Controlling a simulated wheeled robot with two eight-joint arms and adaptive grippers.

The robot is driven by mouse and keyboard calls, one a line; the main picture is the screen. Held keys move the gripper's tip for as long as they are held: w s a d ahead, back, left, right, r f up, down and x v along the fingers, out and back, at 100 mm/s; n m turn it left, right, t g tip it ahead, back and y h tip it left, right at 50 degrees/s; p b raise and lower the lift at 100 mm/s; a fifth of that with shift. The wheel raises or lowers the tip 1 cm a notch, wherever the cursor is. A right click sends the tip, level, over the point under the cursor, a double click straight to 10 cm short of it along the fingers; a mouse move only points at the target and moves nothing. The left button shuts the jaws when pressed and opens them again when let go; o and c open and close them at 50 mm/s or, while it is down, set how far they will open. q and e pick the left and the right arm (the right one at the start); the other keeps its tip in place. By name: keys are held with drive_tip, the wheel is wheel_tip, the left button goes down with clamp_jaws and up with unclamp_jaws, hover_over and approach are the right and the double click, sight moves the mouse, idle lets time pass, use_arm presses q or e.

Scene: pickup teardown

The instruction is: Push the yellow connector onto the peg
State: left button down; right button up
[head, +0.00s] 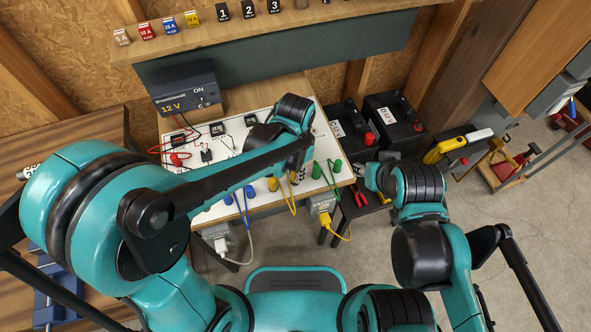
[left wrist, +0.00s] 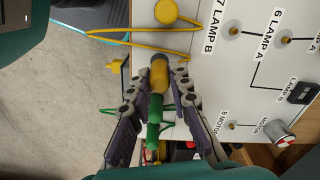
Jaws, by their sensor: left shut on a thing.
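The yellow connector (left wrist: 158,76) is gripped between the fingertips of my left gripper (left wrist: 157,84), over the white board. In the head view my left gripper (head: 294,168) is at the board's right front, partly hidden by its own arm. Another yellow connector (head: 272,184) shows left of it, and it appears as a round yellow end in the left wrist view (left wrist: 166,11). Small brass pegs stand at the lamp B label (left wrist: 234,31), the lamp A label (left wrist: 286,40) and the motor label (left wrist: 232,126). I cannot tell which peg is meant.
Green connectors (head: 317,170) stand near the board's right front edge, and one (left wrist: 153,132) lies between my left fingers in the wrist view. Blue connectors (head: 238,194) are at the left. A 12 V supply (head: 185,98) stands behind; black batteries (head: 393,118) are at the right.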

use_arm(q)
drive_tip(key=shift+f+b, duration=0.7)
drive_tip(key=shift+f, duration=0.15)
drive_tip(key=c, duration=1.3)
unclamp_jaws()
wheel_tip(320, 180, up, 12)
drive_tip(key=shift+r, duration=0.1)
drive_tip(key=s+a+n+t, duration=0.1)
drive_tip(key=a+n+t, duration=0.1)
drive_tip(key=a, duration=0.4)
drive_tip(key=s+a+n+t, duration=0.2)
drive_tip(key=a+n, duration=0.3)
drive_tip(key=a, duration=0.1)
drive_tip(key=s+a+n+t, duration=0.2)
drive_tip(key=a+n+t, duration=0.1)
drive_tip(key=a, duration=0.3)
drive_tip(key=shift+s+f+n, duration=0.15)
drive_tip(key=shift+f+n, duration=0.25)
